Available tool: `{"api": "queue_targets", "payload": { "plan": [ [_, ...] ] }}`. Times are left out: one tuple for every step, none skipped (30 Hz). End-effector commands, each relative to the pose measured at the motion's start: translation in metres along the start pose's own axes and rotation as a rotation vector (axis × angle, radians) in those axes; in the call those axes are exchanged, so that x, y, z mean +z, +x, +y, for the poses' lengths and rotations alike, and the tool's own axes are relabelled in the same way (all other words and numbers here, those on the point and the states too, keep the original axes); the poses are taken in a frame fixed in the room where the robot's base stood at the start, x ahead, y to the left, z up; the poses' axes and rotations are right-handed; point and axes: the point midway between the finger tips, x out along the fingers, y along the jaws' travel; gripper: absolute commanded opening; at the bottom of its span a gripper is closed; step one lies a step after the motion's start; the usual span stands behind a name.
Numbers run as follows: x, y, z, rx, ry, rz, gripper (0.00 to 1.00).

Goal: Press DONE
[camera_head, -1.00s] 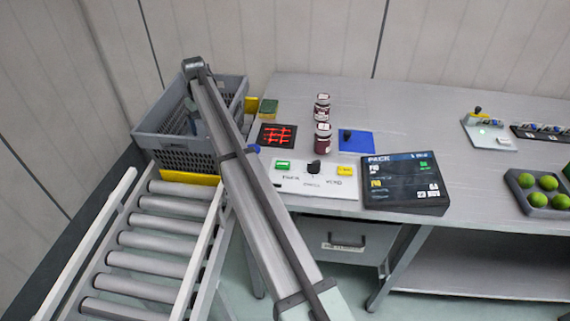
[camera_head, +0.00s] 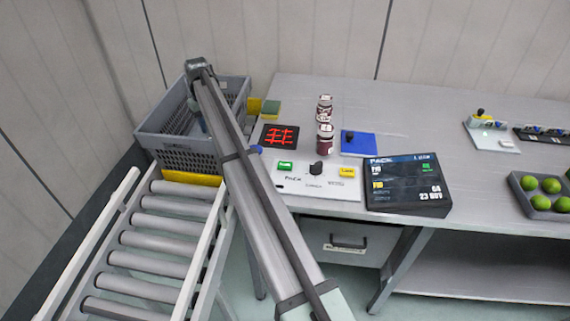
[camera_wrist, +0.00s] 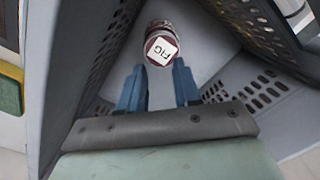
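A white control panel (camera_head: 318,183) lies at the bench's front edge. It has a green button (camera_head: 285,166), a black knob (camera_head: 316,168) and a yellow button (camera_head: 347,172). Its small lettering is too blurred for me to find the word DONE. My gripper (camera_wrist: 158,72) is inside the grey crate (camera_head: 180,160), left of the panel and away from its buttons. Its blue fingers are apart. A dark red jar (camera_wrist: 162,27) with a white FIG lid label stands just beyond the fingertips; I cannot tell whether they touch it. My arm hides part of the crate.
A dark screen (camera_head: 408,184) reading PACK and FIG sits right of the panel. Two jars (camera_head: 325,138) stand behind the panel, beside a blue pad (camera_head: 357,143) and a black tile with red lines (camera_head: 279,137). A roller conveyor (camera_head: 150,240) is at lower left.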

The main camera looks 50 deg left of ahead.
Motion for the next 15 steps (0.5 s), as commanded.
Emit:
{"api": "queue_targets", "payload": {
  "plan": [
    [0.0000, 0.0000, 0.0000, 0.000, 0.000, 0.000, 0.28],
    [0.0000, 0.0000, 0.0000, 0.000, 0.000, 0.000, 0.25],
    [0.0000, -0.0001, 0.0000, 0.000, 0.000, 0.000, 0.21],
    [0.0000, -0.0001, 0.0000, 0.000, 0.000, 0.000, 0.18],
    [0.0000, -0.0001, 0.0000, 0.000, 0.000, 0.000, 0.15],
    [0.0000, -0.0001, 0.0000, 0.000, 0.000, 0.000, 0.11],
    [0.0000, 0.0000, 0.0001, 0.000, 0.000, 0.000, 0.08],
    [0.0000, 0.0000, 0.0000, 0.000, 0.000, 0.000, 0.06],
    [0.0000, 0.0000, 0.0000, 0.000, 0.000, 0.000, 0.02],
    [0.0000, 0.0000, 0.0000, 0.000, 0.000, 0.000, 0.00],
    [0.0000, 0.0000, 0.0000, 0.000, 0.000, 0.000, 0.00],
    [0.0000, 0.0000, 0.0000, 0.000, 0.000, 0.000, 0.00],
    [0.0000, 0.0000, 0.0000, 0.000, 0.000, 0.000, 0.00],
    [0.0000, 0.0000, 0.0000, 0.000, 0.000, 0.000, 0.00],
    [0.0000, 0.0000, 0.0000, 0.000, 0.000, 0.000, 0.00]
  ]
}}
